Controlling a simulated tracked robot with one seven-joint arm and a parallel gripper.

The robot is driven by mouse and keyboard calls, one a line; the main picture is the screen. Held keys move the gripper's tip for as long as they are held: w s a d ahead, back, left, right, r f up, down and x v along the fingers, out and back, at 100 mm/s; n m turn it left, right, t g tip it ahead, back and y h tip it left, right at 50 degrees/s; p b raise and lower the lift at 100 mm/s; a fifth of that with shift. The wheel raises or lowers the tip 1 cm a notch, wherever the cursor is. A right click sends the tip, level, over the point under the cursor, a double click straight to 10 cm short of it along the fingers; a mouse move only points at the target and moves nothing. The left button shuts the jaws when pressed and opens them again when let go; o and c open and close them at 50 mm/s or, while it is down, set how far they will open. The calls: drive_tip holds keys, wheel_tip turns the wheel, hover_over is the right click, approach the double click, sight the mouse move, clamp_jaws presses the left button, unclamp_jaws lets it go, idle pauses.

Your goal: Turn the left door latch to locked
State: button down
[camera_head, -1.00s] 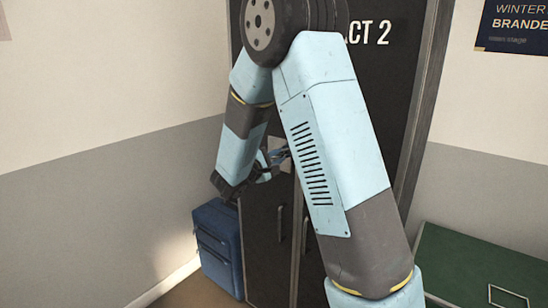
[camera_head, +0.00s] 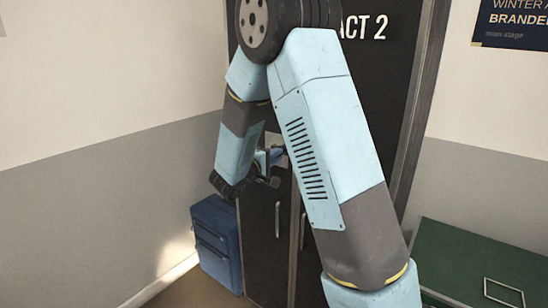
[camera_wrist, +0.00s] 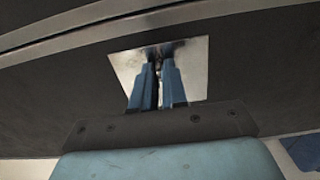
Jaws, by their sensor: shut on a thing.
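The left door (camera_head: 260,240) is dark and stands closed below and behind my arm. A pale metal latch plate (camera_wrist: 127,70) is fixed on its dark face; its edge also shows beside my arm in the head view (camera_head: 272,142). My gripper (camera_wrist: 158,62) reaches the middle of the plate with its two blue fingers nearly together. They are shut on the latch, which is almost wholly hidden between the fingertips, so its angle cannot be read. In the head view my gripper (camera_head: 278,154) is partly hidden by my arm.
A slim door handle (camera_head: 277,220) sits below the latch. A blue suitcase (camera_head: 216,245) stands on the floor at the left, by the wall. A green case or table top (camera_head: 470,265) is at the lower right. A dark poster (camera_head: 510,25) hangs at the upper right.

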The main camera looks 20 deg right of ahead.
drive_tip(key=shift+w+a+f, duration=0.15)
drive_tip(key=shift+a, duration=0.1)
drive_tip(key=c, duration=1.3)
unclamp_jaws()
drive_tip(key=shift+w, duration=0.1)
drive_tip(key=shift+o, duration=0.7)
drive_tip(key=shift+d, duration=0.1)
drive_tip(key=v, duration=1.4)
